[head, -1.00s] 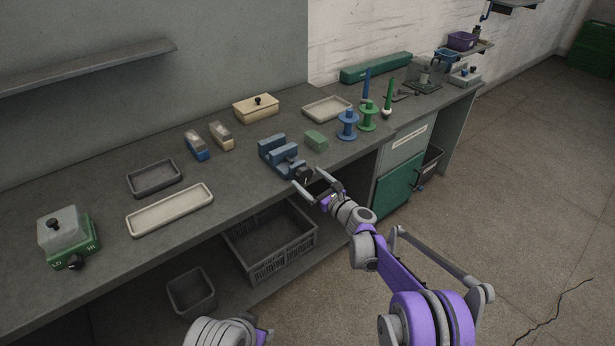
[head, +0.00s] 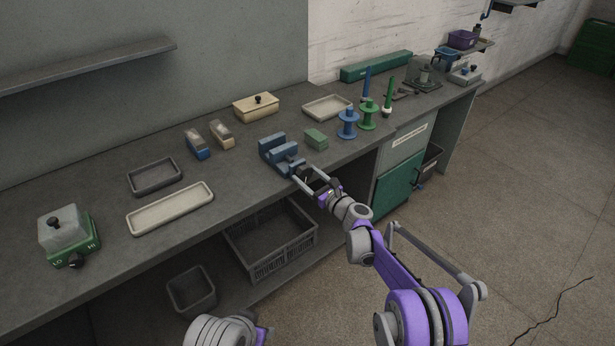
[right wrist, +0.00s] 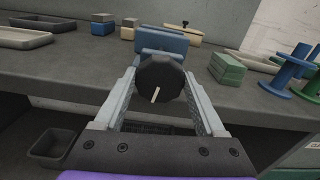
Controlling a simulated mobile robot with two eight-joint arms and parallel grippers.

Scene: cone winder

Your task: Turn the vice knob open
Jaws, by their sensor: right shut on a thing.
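The blue vice (head: 278,154) stands at the front edge of the workbench, and its blue body also shows in the right wrist view (right wrist: 160,41). Its round black knob (right wrist: 161,82) faces my right wrist camera and has a white line tilted slightly right from vertical. My right gripper (head: 307,178) is at the front of the vice. In the right wrist view its two fingers (right wrist: 160,78) lie on either side of the knob, shut on it. In the head view the fingers partly hide the knob. My left gripper is out of view.
A green block (head: 316,139) sits just right of the vice, with blue (head: 347,124) and green (head: 368,115) spools beyond. A cream tray (head: 171,208) lies to the left. A dark crate (head: 270,240) is below the bench. Bench surface between these is clear.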

